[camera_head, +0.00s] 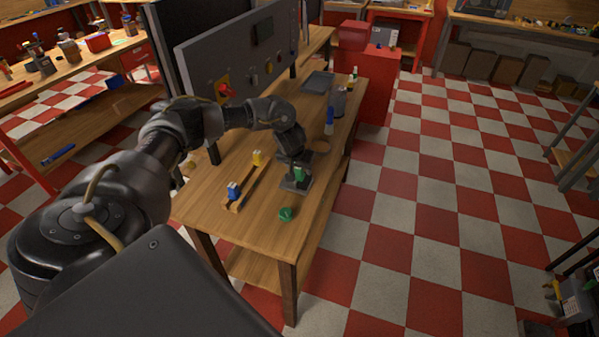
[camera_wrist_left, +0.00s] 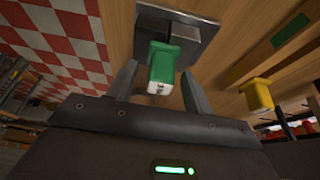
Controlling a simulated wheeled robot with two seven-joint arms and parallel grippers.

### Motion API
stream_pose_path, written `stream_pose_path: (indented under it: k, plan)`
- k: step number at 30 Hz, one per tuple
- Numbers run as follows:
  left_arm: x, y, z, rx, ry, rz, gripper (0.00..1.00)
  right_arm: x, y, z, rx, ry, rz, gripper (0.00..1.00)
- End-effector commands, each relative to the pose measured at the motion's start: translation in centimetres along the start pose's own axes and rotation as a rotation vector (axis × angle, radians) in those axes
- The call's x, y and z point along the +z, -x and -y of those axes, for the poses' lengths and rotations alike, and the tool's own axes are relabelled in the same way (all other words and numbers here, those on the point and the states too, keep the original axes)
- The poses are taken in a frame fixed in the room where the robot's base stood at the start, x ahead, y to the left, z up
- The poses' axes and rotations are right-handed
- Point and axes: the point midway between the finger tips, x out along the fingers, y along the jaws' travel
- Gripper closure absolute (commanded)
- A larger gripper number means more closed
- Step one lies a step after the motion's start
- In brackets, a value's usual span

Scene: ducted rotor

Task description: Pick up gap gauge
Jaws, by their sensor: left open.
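A green block-like piece with a pale marked end (camera_wrist_left: 161,72) stands at a grey metal plate (camera_wrist_left: 165,22). I take it to be the gap gauge, though its shape does not make this certain. In the head view the green piece (camera_head: 299,174) and the plate (camera_head: 301,186) are near the table's right edge. My left gripper (camera_head: 294,163) is open above the plate. In the left wrist view its two fingers (camera_wrist_left: 160,80) are on either side of the green piece, with gaps visible. The piece's lower part is hidden. My right gripper is not in view.
A wooden strip (camera_head: 246,184) holds a blue piece (camera_head: 233,191) and a yellow piece (camera_head: 257,157) left of the plate. A green object (camera_head: 286,213) lies nearer the table's front. A blue bottle-like item (camera_head: 329,122) stands behind. A grey panel (camera_head: 245,62) rises at the back left.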

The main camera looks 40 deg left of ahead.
Motion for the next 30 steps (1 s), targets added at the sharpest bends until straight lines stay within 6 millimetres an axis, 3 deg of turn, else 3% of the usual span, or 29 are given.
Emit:
stream_pose_path:
  k: [2,14,23,30]
  plan:
    - [0.0,0.0,0.0,0.000,0.000,0.000,0.49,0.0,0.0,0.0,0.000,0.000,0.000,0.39]
    - [0.0,0.1,0.0,0.000,0.001,0.000,0.98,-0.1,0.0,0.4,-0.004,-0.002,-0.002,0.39]
    - [-0.3,0.7,0.0,0.001,0.001,-0.001,0.98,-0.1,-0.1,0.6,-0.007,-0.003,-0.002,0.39]
    - [-2.1,4.7,-0.1,0.003,0.000,-0.005,0.98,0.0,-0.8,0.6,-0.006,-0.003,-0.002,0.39]
